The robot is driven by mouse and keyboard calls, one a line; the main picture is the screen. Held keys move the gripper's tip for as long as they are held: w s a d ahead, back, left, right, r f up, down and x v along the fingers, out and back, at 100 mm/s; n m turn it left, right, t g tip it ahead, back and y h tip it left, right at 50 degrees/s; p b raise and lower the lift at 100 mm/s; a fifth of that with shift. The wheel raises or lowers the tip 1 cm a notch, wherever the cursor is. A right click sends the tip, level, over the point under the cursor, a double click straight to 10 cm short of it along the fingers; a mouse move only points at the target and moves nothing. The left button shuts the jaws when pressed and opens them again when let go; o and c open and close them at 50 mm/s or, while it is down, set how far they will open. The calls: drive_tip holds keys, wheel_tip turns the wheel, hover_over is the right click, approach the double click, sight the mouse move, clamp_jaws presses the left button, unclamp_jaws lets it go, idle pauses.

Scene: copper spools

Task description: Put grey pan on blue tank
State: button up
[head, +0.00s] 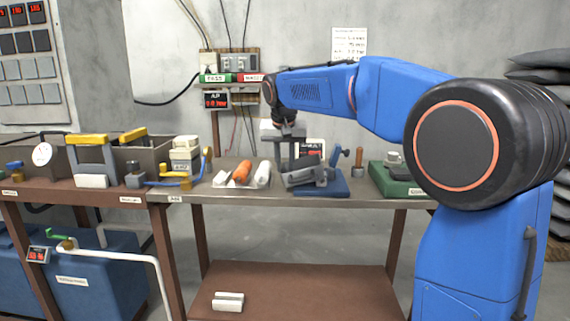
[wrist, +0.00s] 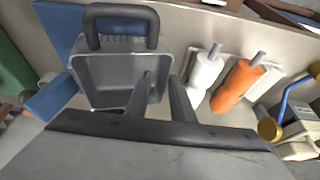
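The grey pan (wrist: 105,72) is a square, shallow, open-topped vessel with a dark looped handle in the wrist view. In the head view, a grey object (head: 308,176) on a blue base at the bench's right part seems to be it, partly hidden. My gripper (head: 290,165) is over the bench there, pointing down. In the wrist view its two dark fingers (wrist: 162,82) are apart, with nothing seen between them; the left one overlaps the pan's inside. I cannot tell whether it touches. The blue tank (head: 110,262) stands low at the left, with a white pipe in front.
White and orange bottles (wrist: 237,84) lie on a light tray right of the pan in the wrist view. A green box (head: 395,180) is at the bench's right end. Grey bins (head: 145,160) and brass fittings crowd the left. A low brown shelf (head: 300,285) is mostly clear.

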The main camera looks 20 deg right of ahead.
drive_tip(key=shift+r, duration=0.35)
drive_tip(key=v, duration=1.2)
drive_tip(key=shift+s+f, duration=0.1)
drive_tip(key=shift+s, duration=0.05)
